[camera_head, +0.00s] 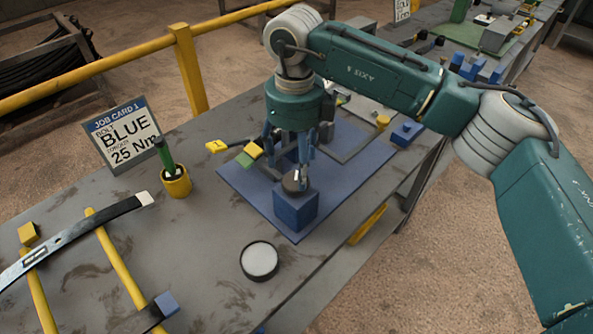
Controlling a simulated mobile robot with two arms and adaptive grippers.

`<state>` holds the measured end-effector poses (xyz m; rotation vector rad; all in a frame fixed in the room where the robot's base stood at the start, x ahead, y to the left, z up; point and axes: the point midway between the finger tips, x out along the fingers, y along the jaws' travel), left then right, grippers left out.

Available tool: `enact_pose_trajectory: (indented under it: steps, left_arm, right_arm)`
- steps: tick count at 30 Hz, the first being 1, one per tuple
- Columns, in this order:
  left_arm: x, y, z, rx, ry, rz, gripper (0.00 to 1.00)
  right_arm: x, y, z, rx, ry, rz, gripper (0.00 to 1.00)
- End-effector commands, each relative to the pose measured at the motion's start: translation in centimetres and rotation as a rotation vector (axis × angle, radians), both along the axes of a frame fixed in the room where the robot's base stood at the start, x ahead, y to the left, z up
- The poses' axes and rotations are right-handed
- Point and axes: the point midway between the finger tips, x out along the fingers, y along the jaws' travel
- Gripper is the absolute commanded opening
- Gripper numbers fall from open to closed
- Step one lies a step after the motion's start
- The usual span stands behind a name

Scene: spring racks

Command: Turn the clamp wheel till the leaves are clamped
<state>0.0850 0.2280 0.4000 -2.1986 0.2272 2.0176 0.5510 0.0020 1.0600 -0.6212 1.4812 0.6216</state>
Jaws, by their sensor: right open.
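A dark round wheel (294,184) sits on top of a blue block (295,210) on the blue mat (248,196); it looks like the clamp wheel. My right gripper (302,176) points down from above, open, its fingertips at the wheel. The picture is too small to show whether the fingers touch it. Part of the wheel and the fixture behind it are hidden by the gripper. A long dark curved leaf (72,240) lies across yellow rails at the left, away from the gripper. I cannot make out any leaves in the clamp. My left gripper is not in view.
A job card (122,135) reading BLUE, 25 Nm stands behind a yellow cup (176,183) with a green-handled tool. A round dish (260,261) lies near the front edge. A yellow railing (188,68) runs behind. The grey table between cup and dish is clear.

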Motion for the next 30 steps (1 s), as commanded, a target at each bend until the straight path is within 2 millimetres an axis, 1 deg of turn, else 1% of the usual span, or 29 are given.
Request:
enact_pose_trajectory:
  steps: [1,3,6,9,13,19,20,21,26,30]
  left_arm:
    - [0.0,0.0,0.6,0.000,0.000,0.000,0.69]
    - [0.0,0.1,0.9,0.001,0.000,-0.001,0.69]
    - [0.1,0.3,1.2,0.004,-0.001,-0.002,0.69]
    - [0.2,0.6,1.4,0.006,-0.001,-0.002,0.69]
    - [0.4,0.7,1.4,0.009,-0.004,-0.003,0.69]
    - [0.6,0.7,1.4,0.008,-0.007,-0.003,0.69]
    - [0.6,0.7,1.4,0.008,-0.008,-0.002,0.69]
    - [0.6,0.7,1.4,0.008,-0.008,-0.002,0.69]
    - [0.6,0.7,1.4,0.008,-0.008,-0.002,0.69]
    - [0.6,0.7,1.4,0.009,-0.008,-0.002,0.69]
  right_arm:
    - [-0.1,0.0,-0.8,0.001,0.004,0.000,0.69]
    - [-0.1,0.0,-1.9,0.000,0.003,0.001,0.69]
    - [-0.1,0.0,-3.2,0.000,0.003,0.000,0.69]
    - [0.0,0.0,-3.9,0.001,-0.001,0.000,0.69]
    - [0.0,0.0,-4.4,0.001,-0.001,0.000,0.69]
    - [0.0,0.0,-4.4,0.001,-0.001,0.000,0.69]
    - [0.0,0.0,-4.4,0.001,-0.001,0.000,0.65]
    - [0.0,0.0,-4.4,0.001,-0.001,0.000,0.57]
    - [0.1,0.0,-4.4,0.001,-0.002,-0.001,0.25]
    - [0.1,0.0,-4.4,0.001,-0.003,-0.001,0.24]
